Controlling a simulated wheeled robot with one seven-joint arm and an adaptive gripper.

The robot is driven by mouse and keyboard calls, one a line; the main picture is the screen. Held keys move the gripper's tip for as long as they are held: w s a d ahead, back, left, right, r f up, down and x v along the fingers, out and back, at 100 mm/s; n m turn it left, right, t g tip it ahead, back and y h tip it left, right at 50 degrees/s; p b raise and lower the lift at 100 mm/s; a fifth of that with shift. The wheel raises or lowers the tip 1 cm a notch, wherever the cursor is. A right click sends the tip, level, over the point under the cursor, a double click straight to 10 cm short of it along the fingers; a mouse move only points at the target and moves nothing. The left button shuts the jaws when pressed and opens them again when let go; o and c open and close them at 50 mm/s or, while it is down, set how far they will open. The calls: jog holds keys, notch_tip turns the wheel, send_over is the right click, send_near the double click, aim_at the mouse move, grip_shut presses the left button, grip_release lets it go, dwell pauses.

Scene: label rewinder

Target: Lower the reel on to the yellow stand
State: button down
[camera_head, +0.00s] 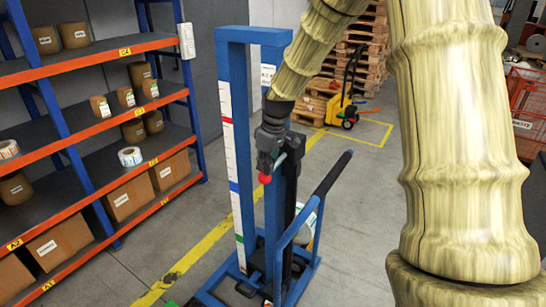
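My gripper (267,163) is at the front of a blue lift frame (236,35), pointing down. A small red knob (264,178) shows right at its fingertips; I cannot tell whether the fingers touch or grip it, nor whether they are open or shut. A pale rounded thing with a green patch (308,226), perhaps the reel, is low on the lift, partly hidden behind the blue handle frame. No yellow stand can be made out for sure.
A shelf rack (97,54) with boxes and label rolls stands at left. The lift's dark-gripped handle (332,173) slants up to the right. A yellow pallet truck (344,106) and stacked pallets (371,53) are behind. A red wire cage (524,110) is at right. Grey floor is clear between.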

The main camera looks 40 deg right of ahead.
notch_tip(320, 180, up, 9)
jog(key=p, duration=0.7)
dwell(0.3)
